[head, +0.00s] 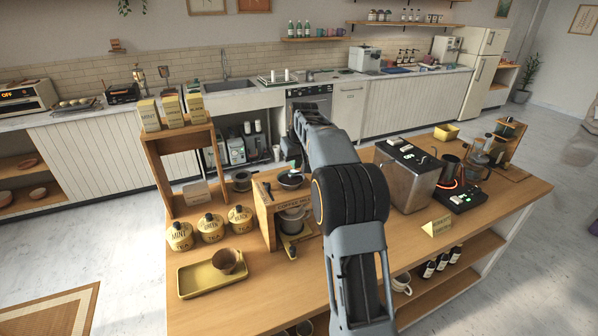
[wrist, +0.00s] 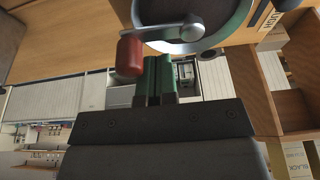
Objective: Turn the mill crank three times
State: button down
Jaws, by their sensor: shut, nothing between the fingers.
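The coffee mill (head: 266,214) is a wooden frame with a metal hopper, standing on the cart left of my arm. In the wrist view its grey bowl (wrist: 222,22) fills the top. The crank arm (wrist: 168,30) runs from the bowl's hub to a red knob (wrist: 130,56). My gripper's green fingertips (wrist: 158,66) are closed together with nothing between them. They sit just right of the red knob in the wrist view, close beside it; I cannot tell whether they touch it. In the head view my arm hides part of the mill.
Tea tins (head: 211,227) and a wooden shelf (head: 160,172) stand left of the mill. A yellow tray (head: 196,283) with a brown cup (head: 227,261) lies in front.

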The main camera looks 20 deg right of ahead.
jog(key=shift+f, duration=0.25)
jog(key=shift+r, duration=0.25)
jog(key=shift+r+p, duration=0.7)
jog(key=shift+p, duration=0.1)
jog(key=shift+s, duration=0.1)
jog(key=s+b, duration=0.1)
jog(key=s+d+b, duration=0.1)
jog(key=s+b, duration=0.1)
jog(key=s, duration=0.1)
jog(key=shift+s+d+f+b, duration=0.1)
jog(key=shift+d+f+b, duration=0.05)
jog(key=shift+f+b, duration=0.15)
jog(key=s+a+b, duration=0.2)
jog(key=s+a, duration=0.1)
jog(key=shift+s+r, duration=0.1)
jog(key=shift+r, duration=0.1)
jog(key=shift+s+a, duration=0.15)
jog(key=shift+a, duration=0.4)
